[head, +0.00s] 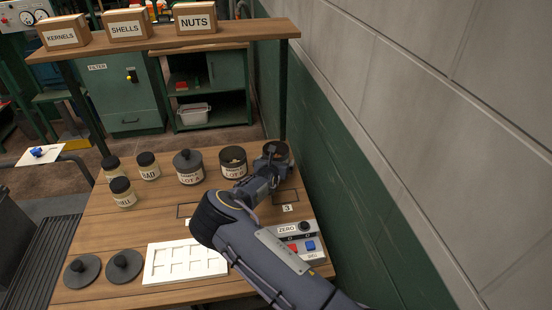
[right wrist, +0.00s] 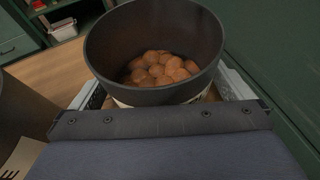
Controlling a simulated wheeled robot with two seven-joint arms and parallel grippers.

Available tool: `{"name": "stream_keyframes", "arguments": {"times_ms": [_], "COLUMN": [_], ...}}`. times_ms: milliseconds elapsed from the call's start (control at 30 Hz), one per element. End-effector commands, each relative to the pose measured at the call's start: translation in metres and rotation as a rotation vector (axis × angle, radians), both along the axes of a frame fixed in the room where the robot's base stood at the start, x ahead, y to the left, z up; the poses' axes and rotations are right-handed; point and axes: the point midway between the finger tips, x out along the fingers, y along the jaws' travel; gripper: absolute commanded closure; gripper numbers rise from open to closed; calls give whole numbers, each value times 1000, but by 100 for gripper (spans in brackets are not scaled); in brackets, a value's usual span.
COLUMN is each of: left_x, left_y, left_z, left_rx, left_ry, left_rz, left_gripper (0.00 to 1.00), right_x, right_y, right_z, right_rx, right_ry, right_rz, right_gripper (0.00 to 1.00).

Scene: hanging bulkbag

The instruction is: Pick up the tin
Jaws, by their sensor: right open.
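A dark open tin (right wrist: 153,84) filled with brown nuts (right wrist: 160,67) fills the upper middle of the right wrist view. In the head view the same tin (head: 281,148) stands at the back right of the wooden table, partly hidden by my gripper. My right gripper (head: 271,162) reaches it from the front. In the right wrist view its fingers (right wrist: 164,92) are open, one on each side of the tin. I cannot tell whether they touch it. My left gripper is not in view.
Two more dark tins, a lidded one (head: 188,168) and another (head: 233,162), stand just left of the gripper. Several small jars (head: 122,193) stand further left. A white tray (head: 185,262), round lids (head: 123,266) and a button box (head: 301,243) lie in front. A green wall (head: 330,185) borders the right.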

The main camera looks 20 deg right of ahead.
Motion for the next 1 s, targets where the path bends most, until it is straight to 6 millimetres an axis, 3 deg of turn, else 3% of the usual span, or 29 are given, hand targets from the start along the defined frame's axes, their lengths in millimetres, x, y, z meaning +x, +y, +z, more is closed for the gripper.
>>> {"name": "stream_keyframes", "arguments": {"times_ms": [233,600,1000], "left_x": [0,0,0], "left_y": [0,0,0], "left_z": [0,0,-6], "left_rx": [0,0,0], "left_ry": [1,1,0], "left_rz": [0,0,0], "left_gripper": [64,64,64], "right_x": [2,2,2], "right_y": [-1,-1,-1], "right_z": [-1,-1,7], "right_rx": [0,0,-2], "right_ry": [0,0,-3], "right_rz": [1,1,1], "right_gripper": [0,47,47]}}
